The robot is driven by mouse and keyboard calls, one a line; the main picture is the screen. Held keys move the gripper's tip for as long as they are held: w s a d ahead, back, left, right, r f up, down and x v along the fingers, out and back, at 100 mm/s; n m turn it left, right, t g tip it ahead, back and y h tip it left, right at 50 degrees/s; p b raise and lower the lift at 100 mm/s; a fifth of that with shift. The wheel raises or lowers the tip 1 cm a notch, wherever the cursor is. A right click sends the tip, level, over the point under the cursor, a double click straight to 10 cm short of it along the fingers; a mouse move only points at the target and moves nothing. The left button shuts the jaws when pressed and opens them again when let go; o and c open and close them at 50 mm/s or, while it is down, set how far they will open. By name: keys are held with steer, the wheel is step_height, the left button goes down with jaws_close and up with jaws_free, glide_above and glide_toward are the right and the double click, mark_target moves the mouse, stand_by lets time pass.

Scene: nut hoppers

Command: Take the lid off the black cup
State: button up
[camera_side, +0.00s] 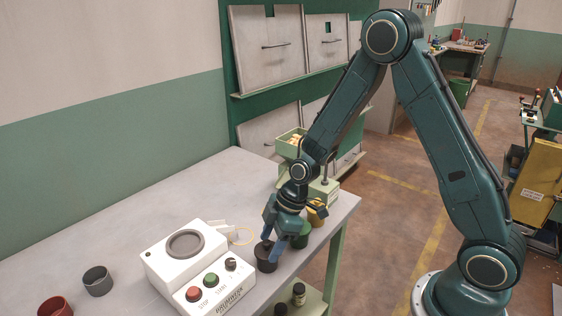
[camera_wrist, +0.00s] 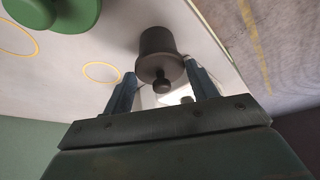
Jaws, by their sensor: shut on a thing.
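The black cup (camera_side: 265,260) stands upright on the grey table, close to its front edge and just right of the white control box. Its dark lid (camera_wrist: 160,68) with a round knob shows in the wrist view, between my two fingers. My gripper (camera_side: 267,240) points down over the cup and is shut on the lid's knob. The lid appears to sit on the cup; I see no clear gap between them. The exact finger contact is hard to make out in either view.
The white box (camera_side: 158,267) with buttons and a grey ring is close on the left. A green lidded cup (camera_side: 301,238) and a yellow one (camera_side: 318,216) stand close behind.

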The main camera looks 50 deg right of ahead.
mark_target(271, 248)
steer(key=shift+r, duration=0.1)
step_height(271, 248, up, 20)
stand_by(0.7)
steer(key=shift+w, duration=0.1)
stand_by(0.5)
steer(key=w+d+f, duration=0.6)
steer(key=w+f, duration=0.4)
steer(key=shift+w+d, duration=0.15)
steer(key=shift+d, duration=0.1)
steer(key=shift+f, duration=0.1)
step_height(271, 248, down, 14)
steer(key=shift+r, duration=0.2)
stand_by(0.3)
